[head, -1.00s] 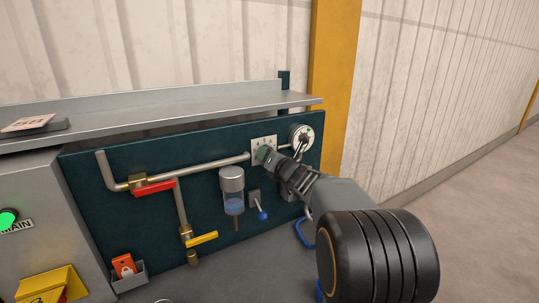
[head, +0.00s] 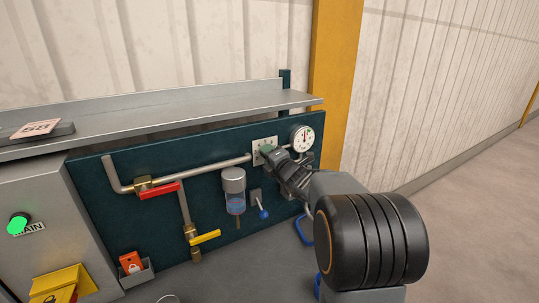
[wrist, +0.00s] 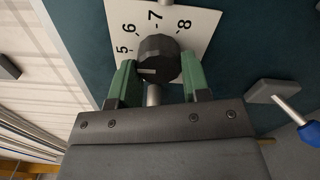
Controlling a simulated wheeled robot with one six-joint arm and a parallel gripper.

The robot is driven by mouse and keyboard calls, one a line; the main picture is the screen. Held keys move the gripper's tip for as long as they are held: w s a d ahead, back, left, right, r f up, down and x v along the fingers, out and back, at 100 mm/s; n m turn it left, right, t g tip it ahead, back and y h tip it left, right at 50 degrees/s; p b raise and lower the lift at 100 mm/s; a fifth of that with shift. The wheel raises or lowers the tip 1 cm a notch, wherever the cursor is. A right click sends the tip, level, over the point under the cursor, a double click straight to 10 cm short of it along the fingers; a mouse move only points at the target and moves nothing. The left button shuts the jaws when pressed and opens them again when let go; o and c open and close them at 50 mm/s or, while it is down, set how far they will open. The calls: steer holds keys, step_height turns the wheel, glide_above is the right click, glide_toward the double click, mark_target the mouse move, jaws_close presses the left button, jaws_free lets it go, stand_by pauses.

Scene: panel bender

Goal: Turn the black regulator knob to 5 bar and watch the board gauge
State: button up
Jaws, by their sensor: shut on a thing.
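The black regulator knob (wrist: 158,58) stands in front of a white number plate (wrist: 196,14) marked 5, 6, 7 and 8 in the wrist view. A small pale mark shows on its lower left side; I cannot tell which number it indicates. My gripper (wrist: 158,72) is shut on the knob, a green finger on each side. In the head view, my gripper (head: 270,154) hides the knob and part of the plate (head: 259,145). The round white board gauge (head: 302,138) is just right of the plate, its face visible with a red mark or needle, too small to read.
On the dark green board (head: 120,220) are a red-handled valve (head: 160,191), a yellow-handled valve (head: 205,237), a filter bowl (head: 234,190) and a blue-tipped lever (head: 263,213). A steel shelf (head: 200,115) overhangs the board. Open floor (head: 480,220) lies to the right.

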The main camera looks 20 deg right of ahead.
stand_by(0.3)
steer(key=o, duration=0.9)
steer(key=shift+o, duration=0.2)
steer(key=shift+s, duration=0.1)
steer(key=s+d+b, duration=0.1)
steer(key=s+b, duration=0.1)
steer(key=s, duration=1.1)
steer(key=shift+s+d, duration=0.25)
